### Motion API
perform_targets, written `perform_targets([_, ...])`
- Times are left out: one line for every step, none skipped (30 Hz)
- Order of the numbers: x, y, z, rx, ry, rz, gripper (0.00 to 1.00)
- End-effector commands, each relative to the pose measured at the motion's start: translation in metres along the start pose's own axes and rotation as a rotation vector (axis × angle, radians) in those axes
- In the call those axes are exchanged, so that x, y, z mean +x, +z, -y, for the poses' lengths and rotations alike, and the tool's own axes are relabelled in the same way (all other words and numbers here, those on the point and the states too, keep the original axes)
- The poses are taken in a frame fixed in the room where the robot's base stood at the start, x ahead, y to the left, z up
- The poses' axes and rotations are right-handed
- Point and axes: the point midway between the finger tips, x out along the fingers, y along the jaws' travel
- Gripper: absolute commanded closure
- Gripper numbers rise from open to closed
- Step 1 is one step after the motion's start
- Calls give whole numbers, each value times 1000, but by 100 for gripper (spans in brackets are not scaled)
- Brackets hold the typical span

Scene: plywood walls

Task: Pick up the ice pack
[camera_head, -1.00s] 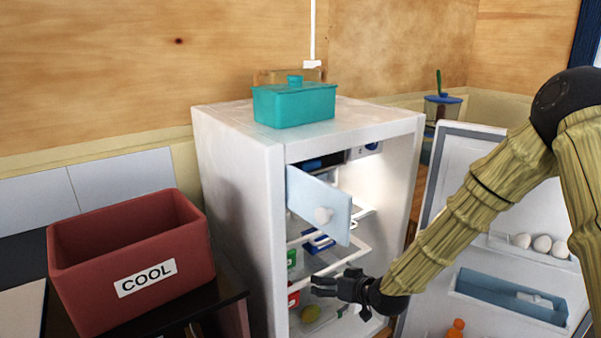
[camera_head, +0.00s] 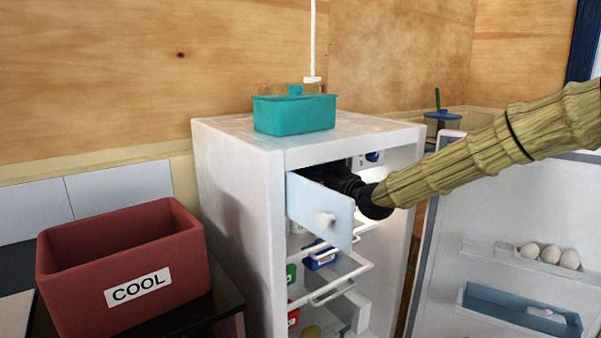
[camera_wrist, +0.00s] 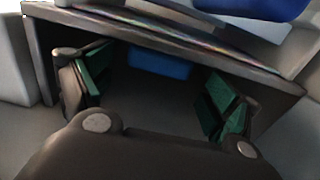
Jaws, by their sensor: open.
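A blue block (camera_wrist: 158,63), which looks like the ice pack, shows in the wrist view inside a dark grey compartment (camera_wrist: 60,30). It is beyond my fingertips and between them in the picture, apart from both. My gripper (camera_wrist: 158,90) is open and empty, with green pads on its two fingers. In the head view my gripper (camera_head: 340,178) reaches into the top compartment of the white fridge (camera_head: 235,180), behind the pale blue freezer flap (camera_head: 305,205). The flap stands open. The fingertips and the block are hidden there.
Another blue thing (camera_wrist: 255,7) is at the wrist view's top edge. The open fridge door (camera_head: 450,190) is at right. A red COOL bin (camera_head: 75,285) stands at left; a teal lidded box (camera_head: 295,115) is on the fridge.

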Motion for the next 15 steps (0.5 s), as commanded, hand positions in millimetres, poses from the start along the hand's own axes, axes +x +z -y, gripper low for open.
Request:
perform_targets([3, 0, 0, 0, 0, 1, 11])
perform_targets([4, 0, 0, 0, 0, 1, 11])
perform_targets([6, 0, 0, 1, 0, 1, 11])
perform_targets([8, 1, 0, 1, 0, 1, 11])
perform_targets([10, 1, 0, 1, 0, 1, 11])
perform_targets([13, 1, 0, 1, -1, 2, 11])
perform_targets([17, 1, -1, 1, -1, 1, 11])
perform_targets([21, 0, -1, 1, 0, 1, 11])
perform_targets([26, 0, -2, 1, -1, 1, 11])
perform_targets([31, 1, -2, 1, -1, 1, 11])
perform_targets([35, 1, -2, 0, -1, 1, 11])
perform_targets([40, 1, -2, 0, -1, 1, 11])
perform_targets([43, 1, -3, 0, -1, 1, 11])
perform_targets([46, 1, -3, 0, 0, 1, 11])
perform_targets([50, 2, -3, 0, 0, 2, 11])
